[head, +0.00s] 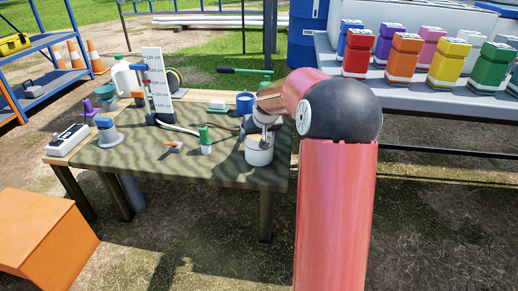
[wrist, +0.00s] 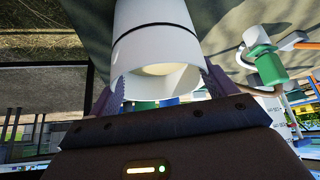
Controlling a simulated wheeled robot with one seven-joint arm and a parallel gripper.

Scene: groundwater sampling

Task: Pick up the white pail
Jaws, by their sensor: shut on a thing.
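The white pail (head: 259,153) is at the right front part of the table in the head view, below the end of my arm. It also shows large in the wrist view (wrist: 157,42), white with a thin dark line around it. My gripper (wrist: 160,88) has one finger on each side of the pail in the wrist view and is shut on it. I cannot tell whether the pail touches the table.
The table (head: 190,172) has a green patterned cover. A white measuring board (head: 156,80) stands farther left. Several coloured bottles line a grey bench (head: 440,87) at right.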

